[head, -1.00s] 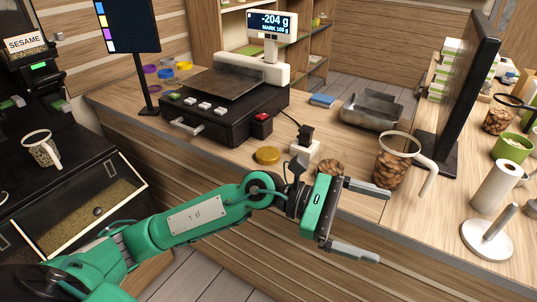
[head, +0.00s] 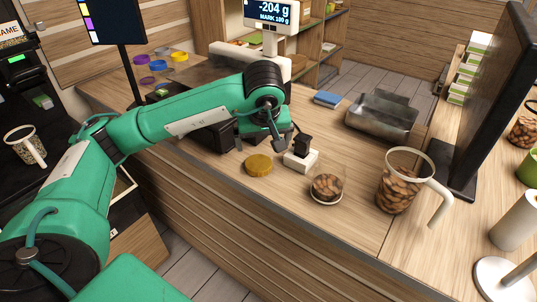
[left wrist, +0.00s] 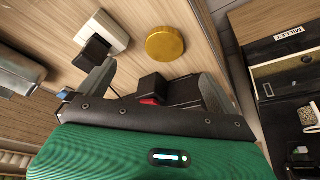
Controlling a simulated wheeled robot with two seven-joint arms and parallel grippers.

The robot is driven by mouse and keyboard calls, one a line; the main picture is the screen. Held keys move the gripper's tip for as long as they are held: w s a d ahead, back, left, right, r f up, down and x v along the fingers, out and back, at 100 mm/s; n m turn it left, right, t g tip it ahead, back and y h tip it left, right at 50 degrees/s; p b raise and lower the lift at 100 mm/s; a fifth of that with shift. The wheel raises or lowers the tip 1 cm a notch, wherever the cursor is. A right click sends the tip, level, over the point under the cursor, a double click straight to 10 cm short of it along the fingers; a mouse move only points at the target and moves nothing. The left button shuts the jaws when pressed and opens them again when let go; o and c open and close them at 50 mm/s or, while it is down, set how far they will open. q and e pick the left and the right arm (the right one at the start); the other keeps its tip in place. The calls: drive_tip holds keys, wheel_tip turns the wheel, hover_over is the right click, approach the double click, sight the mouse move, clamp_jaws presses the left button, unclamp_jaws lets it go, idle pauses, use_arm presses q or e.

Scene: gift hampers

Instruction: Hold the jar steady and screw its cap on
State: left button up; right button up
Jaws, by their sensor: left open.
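A small clear jar of brown nuts (head: 326,189) stands uncapped near the counter's front edge. A round gold cap (head: 258,165) lies flat on the counter to its left; it also shows in the left wrist view (left wrist: 165,43). My left gripper (head: 262,138) is above the counter, behind the cap, pointing down. In the left wrist view its two fingers (left wrist: 155,85) are spread with nothing held between them. The cap is beyond the fingertips, apart from them. My right gripper is in none of the views.
A white block with a black top (head: 301,157) stands just right of the cap. A handled clear pitcher of nuts (head: 400,190) is right of the jar. The scale display (head: 270,13), a metal scoop tray (head: 382,116) and a dark monitor (head: 492,95) stand around. Counter between cap and jar is clear.

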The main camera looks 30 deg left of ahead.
use_arm(q)
drive_tip(key=p, duration=0.2)
hover_over(260, 168)
wheel_tip(260, 168, down, 7)
drive_tip(key=shift+s+r, duration=0.15)
drive_tip(key=shift+f+y, duration=0.2)
drive_tip(key=shift+y, duration=0.1)
use_arm(e)
drive_tip(key=shift+s+r, duration=0.2)
drive_tip(key=shift+r, duration=0.6)
drive_tip(key=shift+s, duration=0.1)
drive_tip(key=shift+r, duration=0.1)
